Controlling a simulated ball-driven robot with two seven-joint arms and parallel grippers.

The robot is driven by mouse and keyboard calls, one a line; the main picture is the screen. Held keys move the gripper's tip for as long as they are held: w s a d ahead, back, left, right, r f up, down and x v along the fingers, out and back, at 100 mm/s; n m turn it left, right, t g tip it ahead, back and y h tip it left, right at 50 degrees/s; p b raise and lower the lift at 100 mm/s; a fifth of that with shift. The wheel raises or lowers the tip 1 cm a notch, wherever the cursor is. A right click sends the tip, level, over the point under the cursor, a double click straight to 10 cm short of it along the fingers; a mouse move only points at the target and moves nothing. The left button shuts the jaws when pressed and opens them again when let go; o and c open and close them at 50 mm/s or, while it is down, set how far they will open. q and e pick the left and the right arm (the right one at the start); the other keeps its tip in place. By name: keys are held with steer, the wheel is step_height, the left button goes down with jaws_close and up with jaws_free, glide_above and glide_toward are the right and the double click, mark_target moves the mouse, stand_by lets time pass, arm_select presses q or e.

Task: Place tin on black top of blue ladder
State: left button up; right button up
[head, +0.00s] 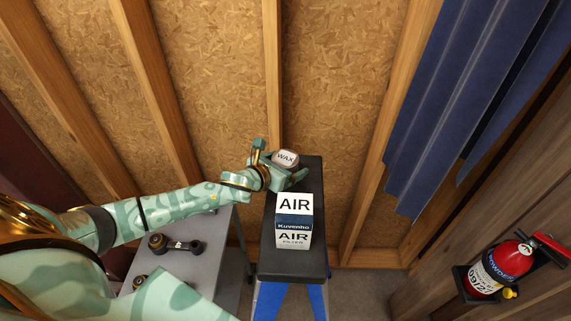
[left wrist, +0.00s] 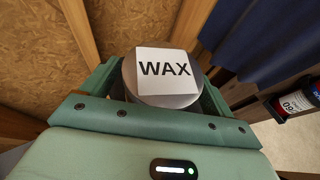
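A round silver tin with a white WAX label (head: 286,158) is between the fingers of my left gripper (head: 280,166). In the left wrist view the tin (left wrist: 166,78) sits between the two green fingers (left wrist: 160,92), which appear to touch its sides. The tin is over the far end of the black top (head: 315,187) of the blue ladder (head: 270,299). I cannot tell whether the tin's underside touches the top. My right gripper is not in view.
A white and blue air filter box (head: 294,222) stands on the black top, nearer than the tin. A grey table (head: 205,255) with dark metal parts (head: 175,245) is left of the ladder. A stud wall is behind; a red fire extinguisher (head: 490,268) hangs at right.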

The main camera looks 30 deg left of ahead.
arm_select(q)
steer(key=shift+r, duration=0.1)
steer(key=shift+s+r, duration=0.1)
steer(key=shift+s, duration=0.15)
steer(key=v, duration=1.1)
steer(key=shift+s, duration=0.25)
